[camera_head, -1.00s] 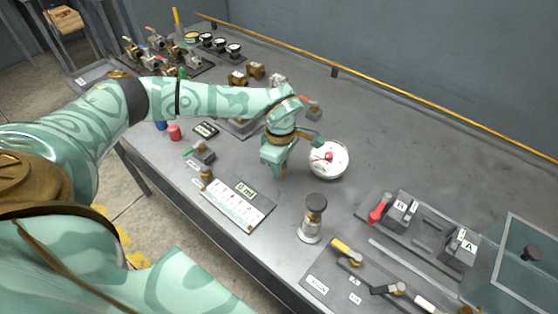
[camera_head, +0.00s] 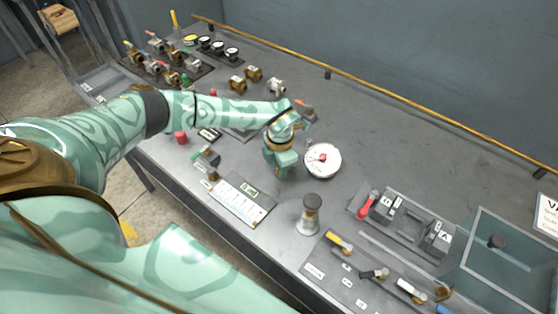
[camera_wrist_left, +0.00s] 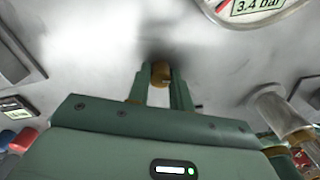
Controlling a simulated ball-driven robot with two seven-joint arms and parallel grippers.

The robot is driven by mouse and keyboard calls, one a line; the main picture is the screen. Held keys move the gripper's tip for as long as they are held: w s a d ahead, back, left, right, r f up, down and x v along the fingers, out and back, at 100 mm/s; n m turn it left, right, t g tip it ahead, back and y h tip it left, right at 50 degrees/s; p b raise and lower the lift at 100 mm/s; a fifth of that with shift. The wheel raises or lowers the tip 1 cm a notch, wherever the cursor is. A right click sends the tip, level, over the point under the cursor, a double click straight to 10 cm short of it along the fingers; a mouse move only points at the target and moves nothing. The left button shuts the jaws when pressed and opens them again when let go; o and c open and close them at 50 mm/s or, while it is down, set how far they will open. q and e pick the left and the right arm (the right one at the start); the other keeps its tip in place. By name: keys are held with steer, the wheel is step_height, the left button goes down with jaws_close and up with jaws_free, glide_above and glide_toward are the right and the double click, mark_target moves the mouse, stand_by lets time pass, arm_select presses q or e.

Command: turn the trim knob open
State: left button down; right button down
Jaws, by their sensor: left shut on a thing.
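My left gripper (camera_head: 284,176) points down at the table, just left of the round white gauge (camera_head: 323,160). In the left wrist view its two fingers (camera_wrist_left: 160,80) close on a small brass knob (camera_wrist_left: 160,72), one on each side. I take this for the trim knob; its label is not visible. In the head view my gripper hides the knob. The gauge (camera_wrist_left: 262,10) shows partly at the wrist view's top edge and reads 3.4 bar. My right gripper is not in view.
A white panel with a small display (camera_head: 240,198) lies in front of the gripper. A dark-capped cylinder (camera_head: 310,215) stands to its right. Lever panels (camera_head: 375,270) and a clear box (camera_head: 505,255) are farther right. Valves and dials fill the far left. The table behind the gauge is clear.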

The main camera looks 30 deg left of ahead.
arm_select(q)
steer(key=n+p, duration=0.1)
steer(key=n, duration=0.1)
steer(key=n+p, duration=0.2)
steer(key=n, duration=0.1)
steer(key=shift+r+n, duration=0.25)
steer(key=shift+n, duration=0.05)
steer(key=n+p, duration=0.3)
steer(key=n, duration=0.1)
steer(key=shift+w, duration=0.1)
steer(key=n+p, duration=0.3)
steer(key=n, duration=0.2)
steer(key=shift+n, duration=0.4)
steer(key=shift+f+n+p, duration=0.15)
steer(key=shift+n+p, duration=1)
steer(key=shift+n, duration=1.35)
steer(key=c, duration=1.3)
jaws_free()
steer(key=shift+o, duration=0.2)
